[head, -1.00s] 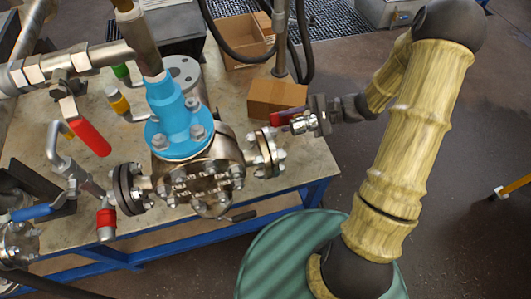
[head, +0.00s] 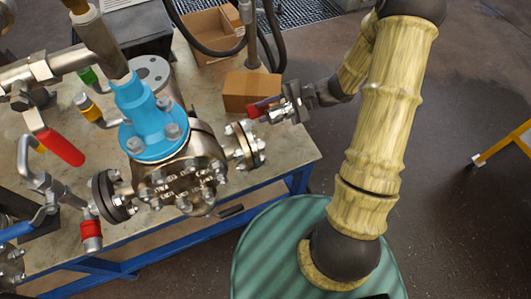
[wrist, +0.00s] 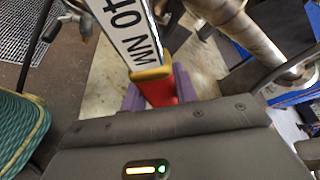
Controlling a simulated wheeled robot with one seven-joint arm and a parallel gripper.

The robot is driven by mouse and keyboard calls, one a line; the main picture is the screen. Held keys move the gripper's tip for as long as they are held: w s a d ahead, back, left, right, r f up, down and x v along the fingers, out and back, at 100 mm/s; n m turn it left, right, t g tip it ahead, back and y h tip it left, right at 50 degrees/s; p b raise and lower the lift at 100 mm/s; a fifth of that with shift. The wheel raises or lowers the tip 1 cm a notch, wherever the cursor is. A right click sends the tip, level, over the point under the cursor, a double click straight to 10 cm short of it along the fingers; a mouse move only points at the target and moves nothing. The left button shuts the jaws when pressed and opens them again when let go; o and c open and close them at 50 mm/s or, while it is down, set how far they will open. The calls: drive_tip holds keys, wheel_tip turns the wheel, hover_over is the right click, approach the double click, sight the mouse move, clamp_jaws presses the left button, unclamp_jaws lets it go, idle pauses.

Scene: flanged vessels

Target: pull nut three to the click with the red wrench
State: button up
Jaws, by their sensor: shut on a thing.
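The red wrench shows in the wrist view as a red handle (wrist: 160,92) with a yellow band and a white scale plate with black marks, between purple finger pads. My gripper (head: 283,110) is shut on it. In the head view a red part of the wrench (head: 262,106) shows beside the gripper, just above and right of the vessel's right flange (head: 246,145). That flange carries several bolts and nuts. I cannot tell which is nut three, nor whether the wrench touches one. The steel vessel (head: 185,178) has a blue fitting (head: 148,115) on top.
A cardboard box (head: 252,91) stands on the bench close behind my gripper, and an open carton (head: 210,35) farther back. Valve handles and pipes crowd the left, including a red lever (head: 62,147). A green ribbed drum (head: 265,255) stands in front of the bench.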

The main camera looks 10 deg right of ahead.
drive_tip(key=w+d+f+m+t+h, duration=0.2)
drive_tip(key=w+d+f+m+t, duration=0.1)
drive_tip(key=d+f+m+t, duration=0.4)
wheel_tip(320, 180, down, 2)
drive_tip(key=shift+d+f+t+h, duration=0.1)
drive_tip(key=shift+d+t+h, duration=0.25)
drive_tip(key=shift+t, duration=0.45)
drive_tip(key=shift+w+a, duration=0.15)
drive_tip(key=shift+w, duration=0.05)
